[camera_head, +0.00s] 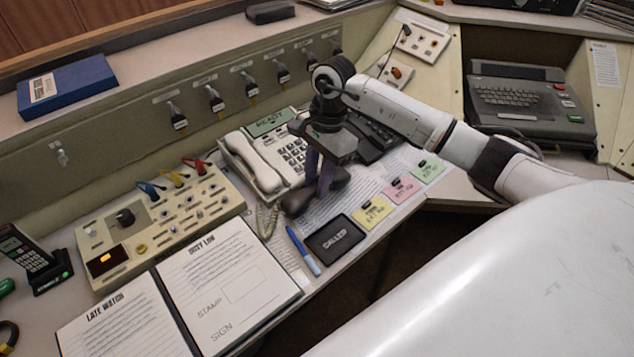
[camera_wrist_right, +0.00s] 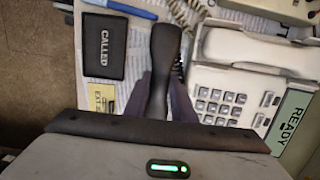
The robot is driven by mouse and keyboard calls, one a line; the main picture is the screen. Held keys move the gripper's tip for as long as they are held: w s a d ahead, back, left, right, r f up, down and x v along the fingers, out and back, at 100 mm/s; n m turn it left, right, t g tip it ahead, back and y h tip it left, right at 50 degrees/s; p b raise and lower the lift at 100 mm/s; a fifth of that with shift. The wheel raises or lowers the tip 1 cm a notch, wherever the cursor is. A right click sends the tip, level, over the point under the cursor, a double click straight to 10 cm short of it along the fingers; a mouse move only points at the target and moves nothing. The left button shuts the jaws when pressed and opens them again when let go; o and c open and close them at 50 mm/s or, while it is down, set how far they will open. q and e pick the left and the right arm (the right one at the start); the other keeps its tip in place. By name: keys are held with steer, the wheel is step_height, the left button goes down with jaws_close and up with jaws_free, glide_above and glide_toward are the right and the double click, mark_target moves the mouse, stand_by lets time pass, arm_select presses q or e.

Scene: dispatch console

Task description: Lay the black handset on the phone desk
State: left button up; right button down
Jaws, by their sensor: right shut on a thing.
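My right gripper (camera_head: 321,190) is shut on the black handset (camera_head: 297,203), with its fingers pointing down at the desk. In the right wrist view the handset (camera_wrist_right: 164,60) runs lengthwise between the two purple-grey fingers (camera_wrist_right: 164,98). The handset is over the printed sheet on the phone desk (camera_head: 412,196), left of the colored notes. I cannot tell whether it touches the sheet. A dark phone unit (camera_head: 374,142) is partly hidden behind my right gripper. My left gripper is not in view.
The cream phone (camera_head: 262,165) with its READY display and white handset stands close left of my gripper. The black CALLED pad (camera_head: 335,239), blue pen (camera_head: 303,250) and colored notes (camera_head: 373,211) lie near the front edge. An open log (camera_head: 228,283) is further left.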

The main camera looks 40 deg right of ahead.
steer(key=shift+f, duration=0.6)
steer(key=shift+f, duration=0.15)
steer(key=c, duration=1.5)
jaws_free()
steer(key=r, duration=0.4)
steer(key=d+r, duration=0.1)
steer(key=r, duration=0.3)
steer(key=d+r+b, duration=0.1)
steer(key=r, duration=0.3)
steer(key=shift+r, duration=0.1)
